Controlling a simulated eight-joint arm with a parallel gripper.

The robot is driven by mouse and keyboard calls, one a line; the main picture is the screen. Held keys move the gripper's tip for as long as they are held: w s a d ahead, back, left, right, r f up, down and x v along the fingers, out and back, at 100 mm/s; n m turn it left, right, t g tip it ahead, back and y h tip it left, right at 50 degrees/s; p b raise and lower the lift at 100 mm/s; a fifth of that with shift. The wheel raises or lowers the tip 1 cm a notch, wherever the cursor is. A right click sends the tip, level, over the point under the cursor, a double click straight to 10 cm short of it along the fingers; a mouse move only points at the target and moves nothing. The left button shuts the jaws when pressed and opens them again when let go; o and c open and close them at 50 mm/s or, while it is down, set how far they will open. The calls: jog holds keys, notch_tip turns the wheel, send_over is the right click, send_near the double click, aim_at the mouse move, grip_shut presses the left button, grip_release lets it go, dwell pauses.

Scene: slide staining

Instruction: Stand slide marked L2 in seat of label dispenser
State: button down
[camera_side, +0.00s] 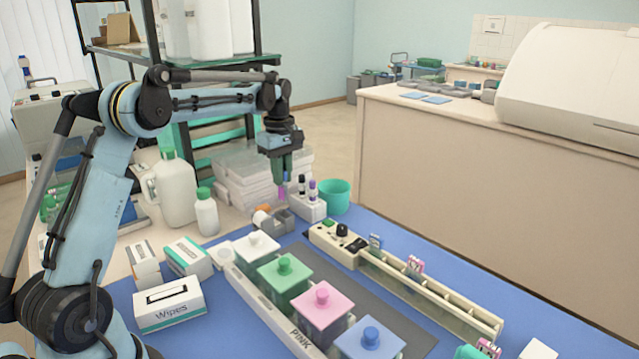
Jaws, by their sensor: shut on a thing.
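My gripper (283,178) points down over the back of the blue mat and is shut on a small, thin slide (282,193) with a pink-purple lower part. Its mark is too small to read. The slide hangs just above a grey holder with an orange-and-white roll (262,216), which looks like the label dispenser (282,222). I cannot tell whether the slide's lower end touches it. The dispenser's seat is too small to make out.
A white block with capped vials (311,209) and a teal cup (335,195) stand close right of the gripper. Lidded staining jars (284,280) and a long rail with slides (430,298) are in front. Bottles (206,214) and stacked clear boxes (240,175) stand left and behind.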

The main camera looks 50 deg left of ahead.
aim_at(284, 203)
jog(key=shift+f, duration=3.3)
jog(key=shift+f, duration=0.35)
jog(key=c, duration=1.1)
grip_release()
jog(key=shift+o, duration=0.2)
jog(key=shift+r, duration=0.1)
notch_tip(284, 203, up, 12)
jog(key=shift+f, duration=0.1)
